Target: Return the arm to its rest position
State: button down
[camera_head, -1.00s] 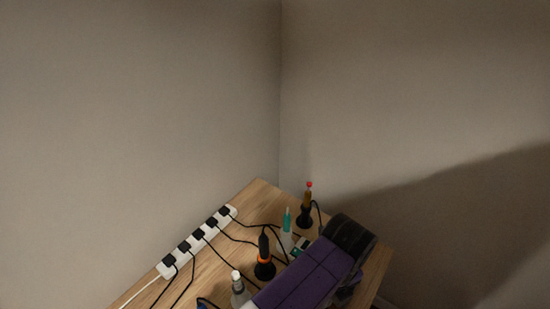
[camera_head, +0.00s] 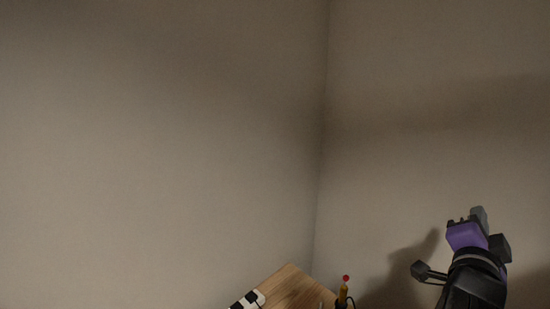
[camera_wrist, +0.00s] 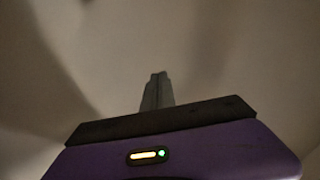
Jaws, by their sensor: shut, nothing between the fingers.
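My gripper (camera_head: 478,217) is raised at the lower right of the head view, to the right of the workbench and above its height in the picture. Its purple body and black wrist show in front of the wall. In the wrist view, the two grey fingers (camera_wrist: 158,90) stand together, shut and empty, against bare wall. The purple hand with a small lit indicator fills the bottom of that view.
The wooden workbench (camera_head: 290,287) shows only its far corner at the bottom. A white power strip (camera_head: 248,300) and a red-tipped amber tool (camera_head: 344,290) are on it. Plain walls meet behind. Space around my gripper looks clear.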

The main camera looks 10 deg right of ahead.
notch_tip(320, 180, up, 6)
jog(key=a+f+n+t, duration=0.1)
jog(key=a+n+t, duration=0.2)
jog(key=n+t, duration=0.15)
jog(key=s+a+n+t+y, duration=0.3)
jog(key=a+n+t+y, duration=0.3)
jog(key=a+n+y, duration=0.45)
jog(key=s+a+f+n+g+y+b, duration=0.1)
jog(key=s+a+f+n+y, duration=0.3)
jog(key=s+f, duration=0.35)
jog(key=s+a+f+n+g+y+b, duration=0.1)
jog(key=s+a+f+n+g+y, duration=0.15)
jog(key=s+a+f+n, duration=0.5)
jog(key=s+f+m+g+h, duration=0.3)
jog(key=s+f+m+g, duration=0.2)
jog(key=s+f, duration=0.9)
jog(key=s+m, duration=0.2)
jog(key=s, duration=0.1)
jog(key=shift+s+f+b, duration=0.25)
jog(key=shift+f+b, duration=0.1)
jog(key=shift+f, duration=0.05)
